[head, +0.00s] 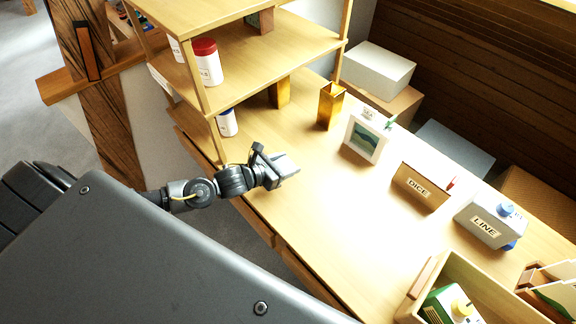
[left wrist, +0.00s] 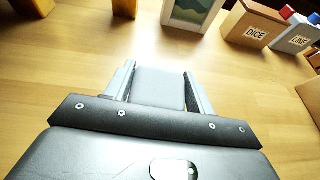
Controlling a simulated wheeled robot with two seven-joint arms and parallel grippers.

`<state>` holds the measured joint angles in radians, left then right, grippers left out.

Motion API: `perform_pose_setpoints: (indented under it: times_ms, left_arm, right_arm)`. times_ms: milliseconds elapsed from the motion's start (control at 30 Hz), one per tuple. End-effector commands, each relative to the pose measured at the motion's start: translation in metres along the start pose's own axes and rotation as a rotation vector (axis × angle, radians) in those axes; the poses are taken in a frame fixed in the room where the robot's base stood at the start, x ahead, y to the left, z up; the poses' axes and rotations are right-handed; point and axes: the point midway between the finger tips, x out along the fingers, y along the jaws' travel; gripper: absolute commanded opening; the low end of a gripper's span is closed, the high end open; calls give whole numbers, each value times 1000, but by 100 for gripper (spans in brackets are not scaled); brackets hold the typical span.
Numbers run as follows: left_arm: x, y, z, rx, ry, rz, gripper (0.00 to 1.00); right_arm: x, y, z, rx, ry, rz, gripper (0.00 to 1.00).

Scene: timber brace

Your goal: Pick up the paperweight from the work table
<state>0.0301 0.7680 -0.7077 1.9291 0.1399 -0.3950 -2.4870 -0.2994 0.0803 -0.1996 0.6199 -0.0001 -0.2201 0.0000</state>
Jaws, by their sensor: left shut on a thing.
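My left gripper (head: 272,168) reaches in over the near left edge of the work table (head: 310,215). It is shut on a plain grey block, which I take to be the paperweight (head: 287,164). In the left wrist view the paperweight (left wrist: 158,86) sits between the two fingers, with its flat grey face showing. Whether it touches the table or hangs just above it, I cannot tell. My right gripper is not in view.
A wooden shelf (head: 250,55) with red-lidded and blue-lidded jars stands at the back left. A gold vase (head: 330,106), a picture frame (head: 366,138), a DICE box (head: 421,187) and a LINE box (head: 489,222) line the far side. An open wooden crate (head: 480,280) is at right. The table's middle is clear.

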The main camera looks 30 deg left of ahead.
Motion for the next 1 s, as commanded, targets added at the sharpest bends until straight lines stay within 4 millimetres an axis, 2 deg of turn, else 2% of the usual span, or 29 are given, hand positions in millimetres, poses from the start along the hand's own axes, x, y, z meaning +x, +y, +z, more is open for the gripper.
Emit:
perform_pose_setpoints:
  times_ms: [133, 300, 500, 733, 1000]
  left_arm:
    - [-30, -13, 17, 0, -3, -3, 21]
    - [-64, -33, 17, -3, -1, -4, 21]
    - [-93, -48, 21, -4, -2, -2, 21]
    - [-110, -57, 24, -2, -2, 0, 21]
    - [-110, -58, 30, -4, -3, 6, 21]
  right_arm:
    - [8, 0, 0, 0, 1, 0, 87]
    - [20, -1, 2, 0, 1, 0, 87]
    - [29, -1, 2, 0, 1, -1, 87]
    - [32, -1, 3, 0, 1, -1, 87]
    - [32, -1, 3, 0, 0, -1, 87]
